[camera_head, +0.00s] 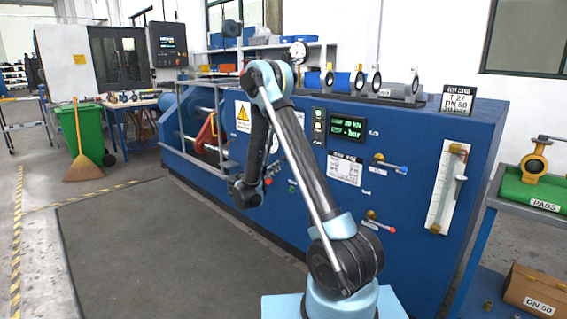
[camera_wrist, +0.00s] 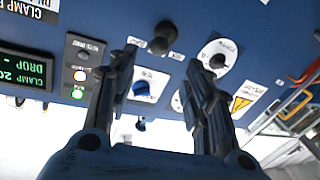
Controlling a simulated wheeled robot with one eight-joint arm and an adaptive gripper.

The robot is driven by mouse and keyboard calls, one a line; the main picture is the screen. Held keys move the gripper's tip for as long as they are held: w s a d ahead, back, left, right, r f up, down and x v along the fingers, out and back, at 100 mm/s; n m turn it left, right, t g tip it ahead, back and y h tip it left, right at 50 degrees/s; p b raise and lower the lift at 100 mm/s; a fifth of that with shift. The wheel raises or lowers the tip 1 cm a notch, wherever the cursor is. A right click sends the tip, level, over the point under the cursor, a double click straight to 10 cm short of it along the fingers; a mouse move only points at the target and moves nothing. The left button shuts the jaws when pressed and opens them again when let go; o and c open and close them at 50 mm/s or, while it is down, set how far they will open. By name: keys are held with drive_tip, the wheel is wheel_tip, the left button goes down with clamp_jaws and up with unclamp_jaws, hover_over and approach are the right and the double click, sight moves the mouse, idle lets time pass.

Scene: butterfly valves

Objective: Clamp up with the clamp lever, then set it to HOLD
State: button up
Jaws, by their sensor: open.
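My gripper (camera_wrist: 162,66) is open and empty in the wrist view, its two dark fingers apart in front of the blue panel (camera_wrist: 105,22). In the head view my gripper (camera_head: 245,192) is beside the blue bench front, partly hidden by my arm. A black round-ended handle (camera_wrist: 160,40) stands out from the panel just beyond the fingertips, apart from them. It may be the clamp lever, but its label is unreadable and its setting cannot be told. A blue knob (camera_wrist: 142,88) on a white plate shows between the fingers.
The head view shows a lit green display (camera_head: 346,128), a blue-handled lever (camera_head: 388,163) and a red-ended lever (camera_head: 380,224) on the bench. A warning sign (camera_wrist: 240,103) and gauge (camera_wrist: 217,58) are near the right finger. The dark floor mat (camera_head: 150,245) is clear.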

drive_tip(key=x, duration=1.2)
drive_tip(key=shift+w+d, duration=0.15)
drive_tip(key=shift+w, duration=0.15)
clamp_jaws()
drive_tip(key=shift+d, duration=0.1)
